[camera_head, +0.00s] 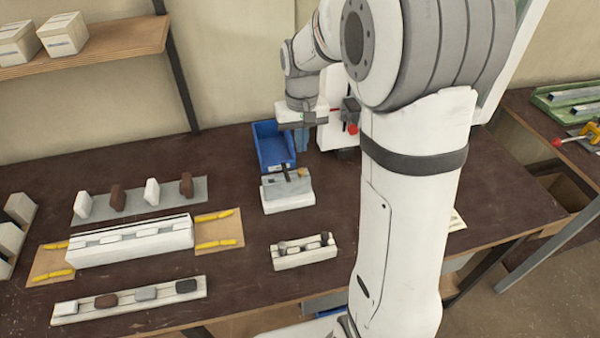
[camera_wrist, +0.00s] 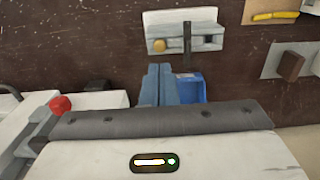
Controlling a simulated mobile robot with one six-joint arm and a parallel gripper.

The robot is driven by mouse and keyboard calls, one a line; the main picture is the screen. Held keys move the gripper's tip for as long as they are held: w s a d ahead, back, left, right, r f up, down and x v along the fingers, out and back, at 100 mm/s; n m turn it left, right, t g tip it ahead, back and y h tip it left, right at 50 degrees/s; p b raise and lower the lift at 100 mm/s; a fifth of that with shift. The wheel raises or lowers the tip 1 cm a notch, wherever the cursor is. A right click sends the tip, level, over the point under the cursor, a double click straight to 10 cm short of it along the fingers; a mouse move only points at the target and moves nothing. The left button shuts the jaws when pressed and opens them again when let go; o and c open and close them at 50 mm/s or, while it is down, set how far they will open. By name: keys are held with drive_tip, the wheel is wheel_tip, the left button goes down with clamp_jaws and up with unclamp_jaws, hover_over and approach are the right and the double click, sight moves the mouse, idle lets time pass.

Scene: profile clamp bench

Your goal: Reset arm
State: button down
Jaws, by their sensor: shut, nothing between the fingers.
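My gripper (camera_head: 302,140) hangs beside the right side of the blue bin (camera_head: 268,150), above the back of the bench. In the wrist view its blue-grey fingers (camera_wrist: 160,70) are together with nothing between them. The blue bin (camera_wrist: 192,88) shows partly behind the fingers there. My arm reaches back from the right of the head view and hides part of the bench.
A grey fixture (camera_head: 287,188) on a white base stands in front of the bin. A white device with a red knob (camera_head: 352,129) is close right of my gripper. A long white clamp block (camera_head: 130,242) and rows of small blocks fill the left. A shelf (camera_head: 90,50) holds boxes.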

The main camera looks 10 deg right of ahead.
idle(0.4)
drive_tip(key=s+r+t, duration=0.1)
drive_tip(key=s+r, duration=0.1)
drive_tip(key=s, duration=0.8)
drive_tip(key=s+r+t, duration=0.2)
drive_tip(key=s+r, duration=0.1)
drive_tip(key=s, duration=0.8)
drive_tip(key=c, duration=2.2)
unclamp_jaws()
drive_tip(key=shift+a, duration=0.1)
